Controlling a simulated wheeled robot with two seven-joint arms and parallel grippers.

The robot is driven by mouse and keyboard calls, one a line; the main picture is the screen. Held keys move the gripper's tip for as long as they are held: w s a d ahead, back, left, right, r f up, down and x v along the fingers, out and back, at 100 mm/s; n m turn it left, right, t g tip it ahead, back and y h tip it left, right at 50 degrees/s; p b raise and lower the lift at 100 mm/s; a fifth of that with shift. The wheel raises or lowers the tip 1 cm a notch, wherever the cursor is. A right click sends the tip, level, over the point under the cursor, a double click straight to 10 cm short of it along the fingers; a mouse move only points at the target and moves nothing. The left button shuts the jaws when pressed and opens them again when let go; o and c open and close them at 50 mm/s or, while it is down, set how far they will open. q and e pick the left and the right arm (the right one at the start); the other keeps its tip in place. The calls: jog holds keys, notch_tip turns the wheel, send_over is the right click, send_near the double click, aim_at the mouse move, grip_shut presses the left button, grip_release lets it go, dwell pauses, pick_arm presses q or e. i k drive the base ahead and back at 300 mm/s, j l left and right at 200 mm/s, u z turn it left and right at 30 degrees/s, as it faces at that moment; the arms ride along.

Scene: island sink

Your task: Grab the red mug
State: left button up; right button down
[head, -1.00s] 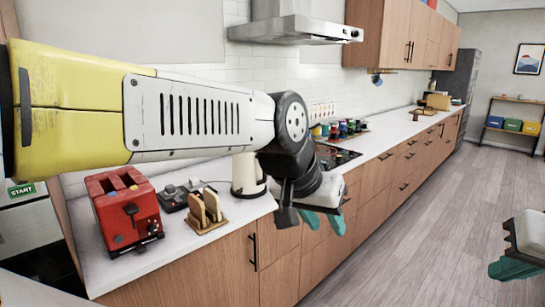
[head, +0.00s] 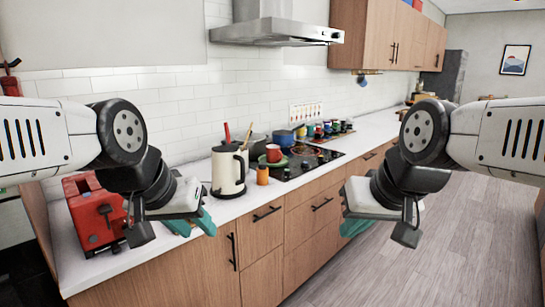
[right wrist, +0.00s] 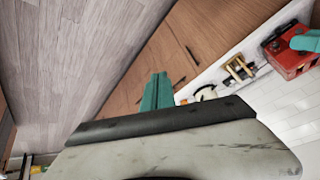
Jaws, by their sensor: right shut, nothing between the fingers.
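A small red mug-like vessel (head: 273,153) stands on a green dish beside the cream kettle, near the hob. Its handle is too small to make out. Several small coloured mugs (head: 327,128) stand in a row further back, one of them reddish. My left gripper (head: 192,224) hangs in front of the counter, left of and nearer than the red vessel; its jaw gap is unclear. My right gripper (head: 352,226) is shut and empty, in front of the drawers, well short of the mugs. Its teal fingers are together in the right wrist view (right wrist: 157,92).
The kettle (head: 228,171) and a small orange jar (head: 262,174) stand close to the red vessel. A red toaster (head: 96,212) is at the counter's left end, partly behind my left arm. A range hood (head: 277,32) hangs above. The floor (head: 455,250) is clear.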

aim_at(274, 154)
jog(key=u, duration=0.3)
jog(key=i+l+u, duration=0.1)
jog(key=u, duration=0.25)
jog(key=l+u, duration=0.35)
jog(key=i+l+u, duration=0.1)
jog(key=l+u, duration=0.15)
jog(key=u, duration=0.15)
jog(key=l+u, duration=0.2)
jog(key=l, duration=0.65)
jog(key=l+u, duration=0.2)
jog(key=l, duration=0.6)
jog(key=k+l+u, duration=0.1)
jog(key=l+u, duration=0.15)
jog(key=l, duration=0.6)
jog(key=k+l, duration=0.1)
jog(key=l, duration=1.25)
jog(key=i+l, duration=0.2)
jog(key=i, duration=0.2)
